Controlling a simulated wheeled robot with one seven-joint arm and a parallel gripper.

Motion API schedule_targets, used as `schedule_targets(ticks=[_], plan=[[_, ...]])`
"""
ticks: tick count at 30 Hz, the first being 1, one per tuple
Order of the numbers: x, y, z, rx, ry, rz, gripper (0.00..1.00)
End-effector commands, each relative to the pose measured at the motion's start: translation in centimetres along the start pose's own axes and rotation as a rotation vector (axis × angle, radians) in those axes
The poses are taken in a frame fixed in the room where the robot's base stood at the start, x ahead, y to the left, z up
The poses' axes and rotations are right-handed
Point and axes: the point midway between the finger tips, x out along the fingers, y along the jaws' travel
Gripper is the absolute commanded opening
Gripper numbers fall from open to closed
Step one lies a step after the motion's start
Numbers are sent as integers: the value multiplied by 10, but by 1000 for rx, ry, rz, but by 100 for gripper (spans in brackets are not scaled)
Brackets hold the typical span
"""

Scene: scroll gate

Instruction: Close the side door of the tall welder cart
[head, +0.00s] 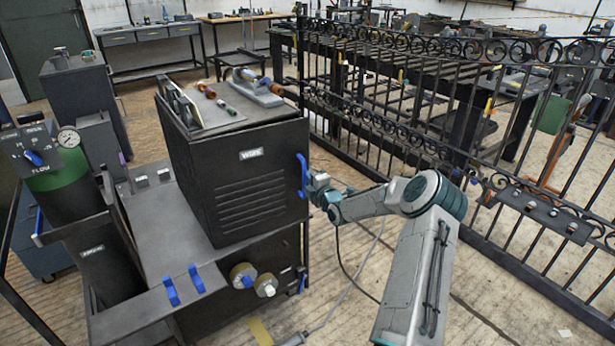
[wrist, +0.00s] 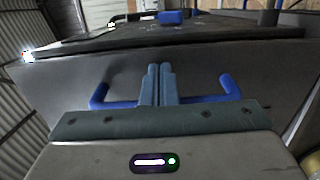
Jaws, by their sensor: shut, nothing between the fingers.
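The tall welder cart (head: 182,160) stands left of centre in the head view. Its dark side door (head: 235,195) has a WIRE label and louvres, and appears nearly flush with the cabinet; I cannot tell if a small gap is left. A blue bar handle (head: 303,175) is upright at the door's right edge. It also shows in the wrist view (wrist: 210,97), running behind my fingers. My gripper (head: 312,184) is at the handle, and its fingers in the wrist view (wrist: 159,80) are shut together, empty, in front of the handle's middle. Contact cannot be told.
A black scroll gate (head: 400,130) runs along the right. Tools (head: 258,88) lie on the cart top. A green gas cylinder (head: 65,190) with a gauge stands at the left. Blue-handled parts (head: 183,285) and a cable (head: 345,290) are low on the cart and floor.

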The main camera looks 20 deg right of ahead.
Motion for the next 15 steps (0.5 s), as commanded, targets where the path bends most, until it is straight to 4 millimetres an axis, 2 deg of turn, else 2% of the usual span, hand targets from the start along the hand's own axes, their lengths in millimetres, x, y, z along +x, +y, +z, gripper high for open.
schedule_targets(ticks=[8,15], plan=[[1,0,-2,-1,4,1,0],[16,-6,-1,-5,47,6,0]])
